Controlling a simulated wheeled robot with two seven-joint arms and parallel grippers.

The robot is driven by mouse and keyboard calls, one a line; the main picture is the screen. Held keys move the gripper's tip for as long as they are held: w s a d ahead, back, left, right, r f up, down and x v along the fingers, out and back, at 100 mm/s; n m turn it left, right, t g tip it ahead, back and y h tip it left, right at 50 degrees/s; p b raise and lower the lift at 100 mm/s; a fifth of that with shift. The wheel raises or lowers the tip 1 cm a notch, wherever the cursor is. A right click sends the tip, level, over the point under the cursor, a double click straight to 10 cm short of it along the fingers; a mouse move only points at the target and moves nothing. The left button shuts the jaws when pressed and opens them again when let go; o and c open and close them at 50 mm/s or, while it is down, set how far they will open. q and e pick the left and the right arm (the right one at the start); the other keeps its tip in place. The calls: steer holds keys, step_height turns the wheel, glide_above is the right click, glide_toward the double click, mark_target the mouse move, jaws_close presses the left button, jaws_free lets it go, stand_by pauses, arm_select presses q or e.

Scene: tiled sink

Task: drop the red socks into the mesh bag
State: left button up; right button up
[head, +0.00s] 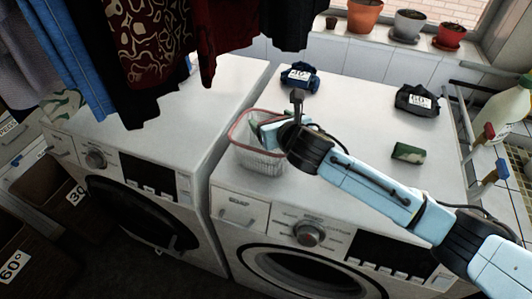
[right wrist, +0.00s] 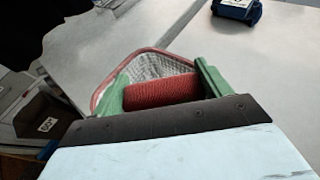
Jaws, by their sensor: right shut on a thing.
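The mesh bag (head: 258,161) is a white, open-topped mesh container with a red rim. It stands on the right washing machine, near its front left corner. My right gripper (head: 262,130) is at the bag's opening. In the right wrist view, its green fingers are shut on the rolled red socks (right wrist: 162,92), with the mesh bag (right wrist: 152,64) just beyond and below. The head view hides the socks behind the gripper and arm. I cannot tell how far they are inside the rim. My left gripper is not in view.
A dark blue bundle (head: 300,76), a black bundle (head: 417,100) and a green camouflage roll (head: 408,153) lie on the right machine. The left machine's top (head: 190,105) is largely clear. Clothes (head: 150,50) hang above it. A bottle (head: 505,108) stands at the right.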

steer(key=o, duration=1)
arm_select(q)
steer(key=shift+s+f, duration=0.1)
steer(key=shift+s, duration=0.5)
arm_select(e)
steer(key=shift+s, duration=0.1)
steer(key=v, duration=1.3)
steer(key=shift+s, duration=0.15)
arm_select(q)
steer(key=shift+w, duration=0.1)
